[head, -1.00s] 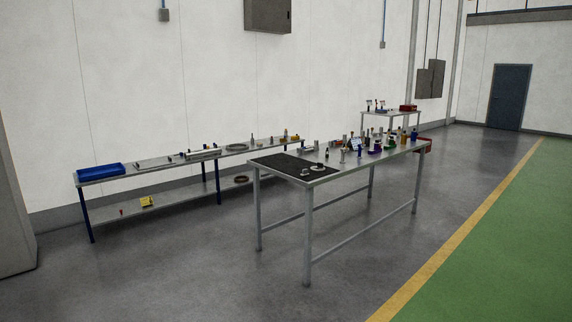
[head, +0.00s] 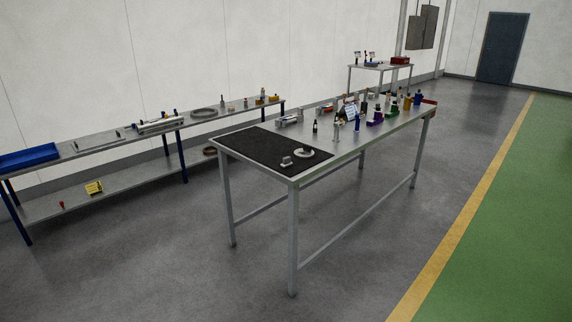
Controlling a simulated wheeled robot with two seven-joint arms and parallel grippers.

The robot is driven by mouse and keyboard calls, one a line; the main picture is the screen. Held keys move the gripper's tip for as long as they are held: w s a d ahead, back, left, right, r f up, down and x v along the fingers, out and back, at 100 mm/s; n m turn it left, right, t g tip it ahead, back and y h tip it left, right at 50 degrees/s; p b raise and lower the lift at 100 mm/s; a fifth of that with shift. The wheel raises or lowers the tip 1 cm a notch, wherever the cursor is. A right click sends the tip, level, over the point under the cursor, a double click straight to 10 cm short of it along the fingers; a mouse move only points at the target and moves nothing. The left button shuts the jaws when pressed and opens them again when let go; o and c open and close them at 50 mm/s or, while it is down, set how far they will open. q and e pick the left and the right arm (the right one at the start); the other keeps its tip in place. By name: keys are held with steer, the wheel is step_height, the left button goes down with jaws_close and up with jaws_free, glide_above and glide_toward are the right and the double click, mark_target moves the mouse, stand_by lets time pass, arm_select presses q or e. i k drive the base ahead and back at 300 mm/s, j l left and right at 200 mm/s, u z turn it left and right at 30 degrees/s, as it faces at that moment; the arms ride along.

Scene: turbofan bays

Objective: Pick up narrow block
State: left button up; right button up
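A small light-grey block (head: 286,161) lies on the black mat (head: 250,147) at the near end of the metal workbench. It may be the narrow block, but it is too small to tell. A pale ring-shaped part (head: 304,153) lies just to its right on the mat. Neither of my grippers is in view.
The workbench (head: 350,150) stands ahead with several bottles and parts toward its far end. A long shelf bench with a blue tray (head: 28,160) runs along the left wall. A small table (head: 380,67) stands behind. The floor in front is clear.

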mark_target(287, 162)
steer(key=i+u, duration=0.1)
steer(key=i, duration=0.4)
steer(key=i+u, duration=0.15)
steer(key=i, duration=0.35)
steer(key=i+l+u, duration=0.1)
steer(key=i, duration=0.35)
steer(key=i+l+u, duration=0.15)
steer(key=i, duration=0.35)
steer(key=i+l+u, duration=0.1)
steer(key=i, duration=0.4)
steer(key=i+l+u, duration=0.15)
steer(key=i+l, duration=0.15)
steer(key=i, duration=0.15)
